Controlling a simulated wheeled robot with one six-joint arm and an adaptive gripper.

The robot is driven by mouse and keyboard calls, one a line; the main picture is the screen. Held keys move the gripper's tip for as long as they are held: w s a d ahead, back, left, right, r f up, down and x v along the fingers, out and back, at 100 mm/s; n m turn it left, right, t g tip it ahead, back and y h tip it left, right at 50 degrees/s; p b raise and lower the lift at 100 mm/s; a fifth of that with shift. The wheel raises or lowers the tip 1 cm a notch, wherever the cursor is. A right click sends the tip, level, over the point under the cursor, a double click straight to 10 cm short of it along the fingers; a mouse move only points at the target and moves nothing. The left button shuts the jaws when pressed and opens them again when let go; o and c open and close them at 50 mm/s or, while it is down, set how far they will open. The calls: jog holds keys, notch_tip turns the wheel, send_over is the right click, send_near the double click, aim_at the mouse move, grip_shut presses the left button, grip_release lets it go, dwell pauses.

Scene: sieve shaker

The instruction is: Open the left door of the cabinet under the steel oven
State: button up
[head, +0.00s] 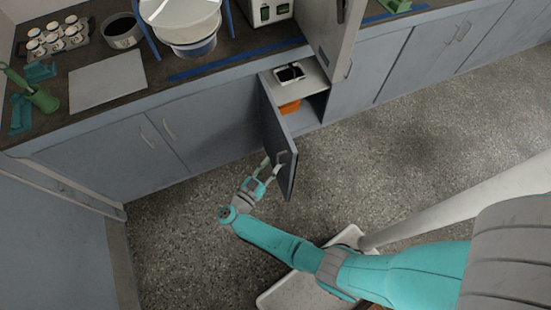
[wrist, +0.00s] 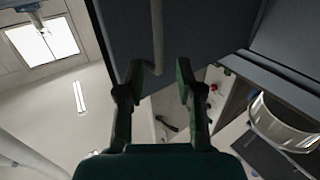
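The grey-blue cabinet door (head: 274,140) stands swung well out from the cabinet front, so the compartment (head: 310,108) behind it shows. A bar handle (head: 281,158) is near the door's free edge; it also shows in the wrist view (wrist: 157,35). My gripper (head: 264,175) is at the free end of the door, close to the handle. In the wrist view its two fingers (wrist: 158,75) are apart, with the handle's end showing between them and space on both sides. A tall steel-coloured unit (head: 332,30) stands above and right of the compartment; I cannot tell if it is the oven.
An orange object (head: 290,107) lies inside the compartment. The closed cabinet doors (head: 110,155) on the left and the worktop (head: 150,80) with a grey board (head: 107,80) bound the space behind the arm. The speckled floor (head: 400,150) right of the door is clear.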

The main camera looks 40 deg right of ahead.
jog(key=v, duration=0.7)
jog(key=shift+a, duration=0.25)
jog(key=shift+s, duration=0.1)
jog(key=s+d+r+n+t+y, duration=0.45)
jog(key=s+d+r+t, duration=0.4)
jog(key=t, duration=0.25)
jog(key=s+a+r+n+g+y, duration=0.1)
jog(key=s+r+n+y, duration=0.3)
jog(key=s+r, duration=0.5)
jog(key=s+a+r+n+g+y, duration=0.1)
jog(key=s+a+r+n+y, duration=0.3)
jog(key=s+r+y, duration=0.4)
jog(key=s+r+n, duration=0.1)
jog(key=s, duration=0.2)
jog(key=shift+a+r, duration=0.2)
jog(key=shift+r, duration=0.1)
